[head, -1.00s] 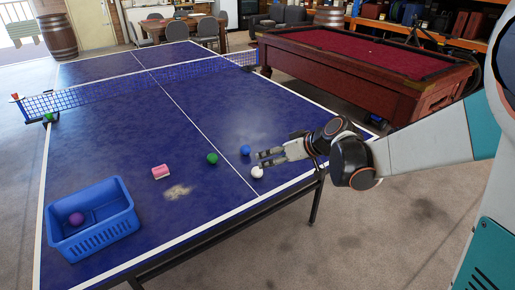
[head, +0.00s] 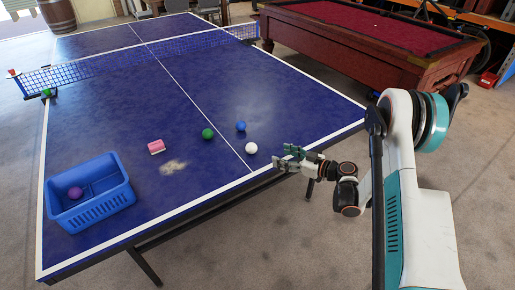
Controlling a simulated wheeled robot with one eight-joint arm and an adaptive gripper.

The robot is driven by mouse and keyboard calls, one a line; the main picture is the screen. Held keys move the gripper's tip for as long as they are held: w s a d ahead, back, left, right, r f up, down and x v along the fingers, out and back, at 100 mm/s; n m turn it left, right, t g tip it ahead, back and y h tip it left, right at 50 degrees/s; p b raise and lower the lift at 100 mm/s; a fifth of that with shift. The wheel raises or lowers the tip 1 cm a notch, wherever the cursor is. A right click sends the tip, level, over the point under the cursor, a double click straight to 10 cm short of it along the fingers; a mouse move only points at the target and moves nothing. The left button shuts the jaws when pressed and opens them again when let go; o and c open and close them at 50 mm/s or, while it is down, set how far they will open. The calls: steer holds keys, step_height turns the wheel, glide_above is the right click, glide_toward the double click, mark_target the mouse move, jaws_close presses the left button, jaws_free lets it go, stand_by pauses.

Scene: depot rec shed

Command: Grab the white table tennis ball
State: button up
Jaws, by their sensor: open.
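The white table tennis ball (head: 251,148) lies on the blue table tennis table (head: 290,95), near its right edge and close to the white centre line. It is fully visible. My gripper (head: 284,157) is open and empty, just to the right of the ball and near the table's edge. Its fingers point left, toward the ball, with a gap between them and it.
A blue ball (head: 240,126) and a green ball (head: 208,133) lie close behind and left of the white one. A blue basket (head: 122,197) holds a purple ball (head: 75,192). A net (head: 130,67) crosses the table.

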steer(key=b, duration=0.2)
glide_toward(256, 149)
steer(key=x, duration=0.5)
steer(key=shift+w+d+f, duration=0.15)
steer(key=shift+w+f, duration=0.2)
steer(key=shift+w, duration=0.05)
steer(key=b+x, duration=0.1)
steer(key=x, duration=0.2)
steer(key=b+x, duration=0.1)
steer(key=shift+s+a+r+b, duration=0.1)
steer(key=shift+a+r+b, duration=0.15)
steer(key=shift+a, duration=0.3)
steer(key=shift+w+a, duration=0.25)
steer(key=shift+a, duration=0.1)
steer(key=c, duration=1)
